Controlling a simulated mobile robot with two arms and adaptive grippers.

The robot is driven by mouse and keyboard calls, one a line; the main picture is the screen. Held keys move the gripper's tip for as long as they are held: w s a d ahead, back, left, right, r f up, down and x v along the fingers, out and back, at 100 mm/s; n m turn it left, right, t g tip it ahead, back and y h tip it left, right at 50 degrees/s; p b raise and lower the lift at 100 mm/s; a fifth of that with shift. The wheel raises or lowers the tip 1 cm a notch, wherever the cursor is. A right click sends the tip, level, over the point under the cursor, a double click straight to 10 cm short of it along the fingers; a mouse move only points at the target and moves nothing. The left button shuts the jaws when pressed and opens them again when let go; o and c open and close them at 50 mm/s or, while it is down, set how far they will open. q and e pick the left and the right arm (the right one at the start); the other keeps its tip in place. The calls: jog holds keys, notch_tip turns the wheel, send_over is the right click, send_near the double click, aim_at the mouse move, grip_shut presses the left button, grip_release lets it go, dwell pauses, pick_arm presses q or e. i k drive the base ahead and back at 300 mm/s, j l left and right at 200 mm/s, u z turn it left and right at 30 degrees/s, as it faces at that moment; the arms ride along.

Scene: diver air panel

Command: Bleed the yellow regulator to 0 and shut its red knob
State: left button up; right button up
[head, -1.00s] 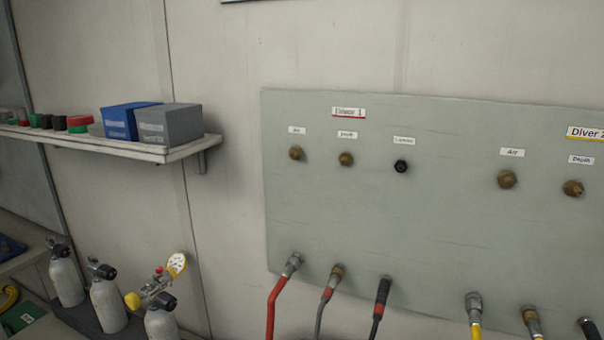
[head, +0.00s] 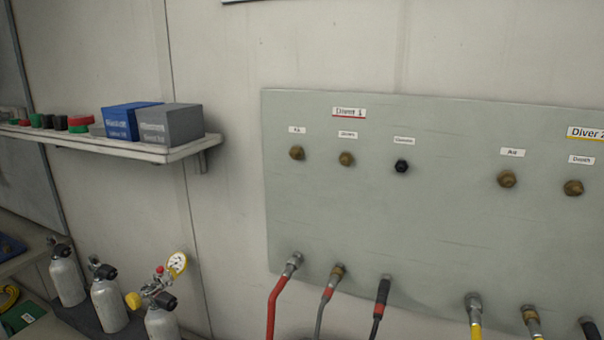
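The yellow regulator shows at the lower left of the head view, fitted on top of the rightmost grey cylinder (head: 160,324). It has a yellow knob (head: 133,300) on its left, a small red knob (head: 160,269) on top and a round yellow-rimmed gauge (head: 177,263) at the upper right. The gauge has a white face; its reading is too small to tell. A black valve knob (head: 166,301) sits on the cylinder's neck below. The cylinder's lower part is cut off by the frame edge. Neither of my grippers is in view.
Two more grey cylinders (head: 108,304) stand to the left. A wall shelf (head: 183,151) above holds a blue box (head: 130,120), a grey box (head: 171,124) and small red, green and black items. A grey panel (head: 440,225) with fittings and hanging hoses fills the right.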

aim_at(176, 263)
jog(key=j+u, duration=0.15)
jog(key=j, duration=0.5)
jog(key=i+j+u, duration=0.1)
jog(key=j, duration=0.5)
